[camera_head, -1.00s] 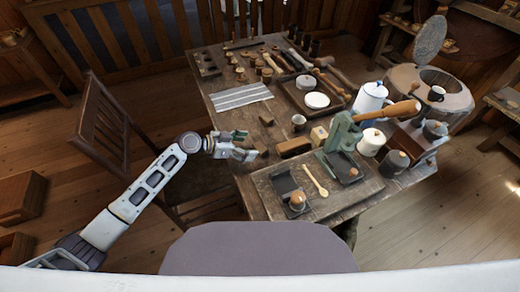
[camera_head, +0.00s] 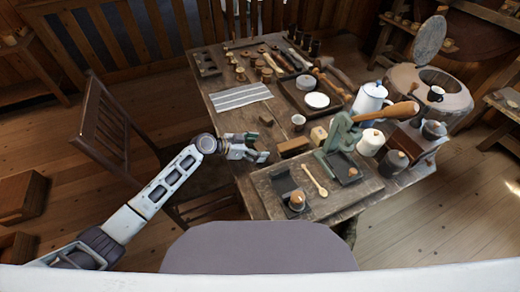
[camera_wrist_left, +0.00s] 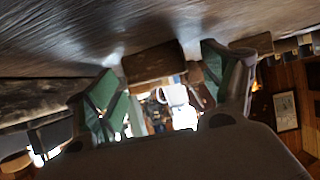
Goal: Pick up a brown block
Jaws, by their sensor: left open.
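A long brown block (camera_head: 294,146) lies on the table near its left edge, just right of my left gripper. A smaller brown block (camera_head: 266,120) lies farther back. My left gripper (camera_head: 256,146) is open at the table's left edge, close to the long block. In the left wrist view, a brown block (camera_wrist_left: 152,63) shows ahead, between the two green-sided fingers (camera_wrist_left: 162,92), with no contact visible. Another brown block (camera_wrist_left: 253,43) shows by the right finger. I cannot match these blocks surely to the head view. My right gripper is out of view.
A pale-ended block (camera_head: 318,135), a green press-like tool (camera_head: 341,135) and a white kettle (camera_head: 369,99) stand to the right. A striped cloth (camera_head: 240,96) lies behind. A wooden chair (camera_head: 101,120) stands left of the table.

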